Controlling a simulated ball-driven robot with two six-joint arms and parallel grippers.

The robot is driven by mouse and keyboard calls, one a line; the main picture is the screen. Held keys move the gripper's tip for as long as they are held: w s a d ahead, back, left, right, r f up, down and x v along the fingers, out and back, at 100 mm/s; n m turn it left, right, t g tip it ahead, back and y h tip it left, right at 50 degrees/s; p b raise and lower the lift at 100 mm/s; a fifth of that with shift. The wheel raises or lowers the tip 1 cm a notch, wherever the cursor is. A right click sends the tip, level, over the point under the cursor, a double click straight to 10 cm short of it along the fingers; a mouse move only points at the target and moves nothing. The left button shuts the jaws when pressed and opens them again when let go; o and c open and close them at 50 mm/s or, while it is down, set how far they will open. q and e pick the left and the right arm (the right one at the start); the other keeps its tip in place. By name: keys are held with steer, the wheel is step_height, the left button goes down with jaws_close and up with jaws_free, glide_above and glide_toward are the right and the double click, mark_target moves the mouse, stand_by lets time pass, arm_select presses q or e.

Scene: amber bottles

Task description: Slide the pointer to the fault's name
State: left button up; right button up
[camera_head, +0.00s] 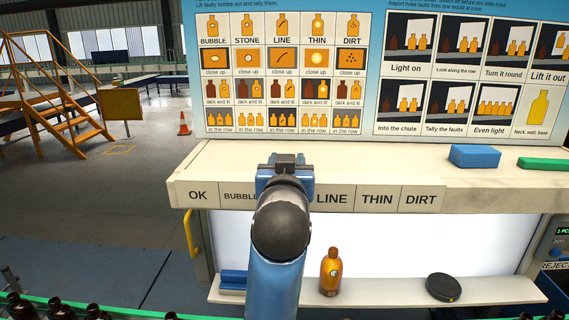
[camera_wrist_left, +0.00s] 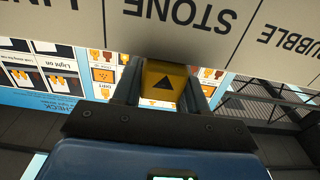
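A yellow pointer (camera_wrist_left: 163,83) with a dark triangle sits at the STONE label (camera_wrist_left: 186,14) in the left wrist view, where the labels appear upside down. My left gripper (camera_head: 284,165) is at the label strip (camera_head: 380,198) between BUBBLE and LINE. Its fingers (camera_wrist_left: 165,92) lie against both sides of the pointer, shut on it. In the head view my arm hides the pointer and the STONE label. My right gripper is not in view.
A fault chart (camera_head: 283,70) stands behind the ledge. A blue block (camera_head: 474,156) and a green piece (camera_head: 541,163) lie on the ledge at the right. A black round puck (camera_head: 443,288) sits on the lower shelf. Dark bottles (camera_head: 55,309) line the bottom left.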

arm_select(q)
steer(key=o, duration=0.4)
steer(key=shift+s, duration=0.4)
steer(key=shift+s+a+b, duration=0.15)
steer(key=shift+s+b, duration=1.7)
steer(key=shift+s, duration=3.15)
